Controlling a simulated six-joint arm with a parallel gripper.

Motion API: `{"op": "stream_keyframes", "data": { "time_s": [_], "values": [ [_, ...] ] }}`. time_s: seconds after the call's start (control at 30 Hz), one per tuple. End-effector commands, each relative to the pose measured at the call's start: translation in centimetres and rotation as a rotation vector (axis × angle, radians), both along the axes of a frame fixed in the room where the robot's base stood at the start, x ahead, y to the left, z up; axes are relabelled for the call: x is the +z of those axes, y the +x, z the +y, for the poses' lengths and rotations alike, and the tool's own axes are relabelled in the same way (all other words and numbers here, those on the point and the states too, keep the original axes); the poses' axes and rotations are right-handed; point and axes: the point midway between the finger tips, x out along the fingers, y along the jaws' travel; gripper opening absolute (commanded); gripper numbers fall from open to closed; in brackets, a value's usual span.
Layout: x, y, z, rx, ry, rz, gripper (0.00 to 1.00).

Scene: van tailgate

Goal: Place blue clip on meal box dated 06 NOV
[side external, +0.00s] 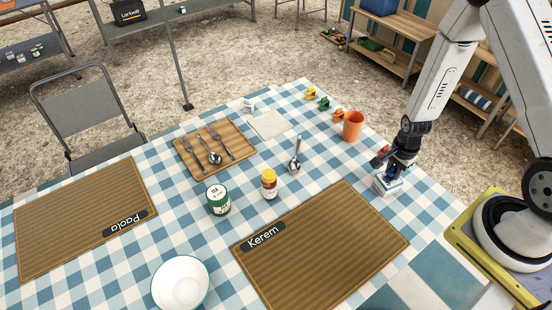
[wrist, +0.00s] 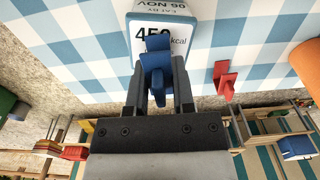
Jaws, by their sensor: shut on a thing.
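My gripper (side external: 396,165) is low over the right side of the table, also seen in the wrist view (wrist: 158,92). Its fingers are shut on a blue clip (wrist: 156,58), which sits between them. The clip overlaps the near edge of a white and blue meal box (wrist: 172,25) in the wrist view. The box's label reads upside down "EAT BY 06 NOV", with "450 kcal" partly hidden by the clip. In the side view the box (side external: 387,186) is directly below my gripper. I cannot tell whether the clip grips the box edge.
A red clip (wrist: 225,81) lies on the checked cloth beside the box. The Kerem placemat (side external: 320,250) lies left of the box, near jars and a spoon.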

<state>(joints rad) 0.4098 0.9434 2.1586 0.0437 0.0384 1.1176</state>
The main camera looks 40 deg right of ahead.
Motion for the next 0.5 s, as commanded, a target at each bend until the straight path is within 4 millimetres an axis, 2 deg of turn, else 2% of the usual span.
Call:
{"op": "stream_keyframes", "data": {
  "time_s": [0.33,0.37,0.43,0.47,0.5],
  "values": [
    [-0.29,0.04,-0.01,-0.001,0.0,-0.001,0.0],
    [-0.28,0.05,-0.02,0.0,-0.001,-0.001,0.37],
    [-0.26,0.05,-0.02,0.0,-0.001,-0.001,0.59],
    [-0.26,0.05,-0.02,0.0,0.0,-0.001,0.66],
    [-0.26,0.05,-0.02,0.0,0.0,-0.001,0.66]
  ]
}}
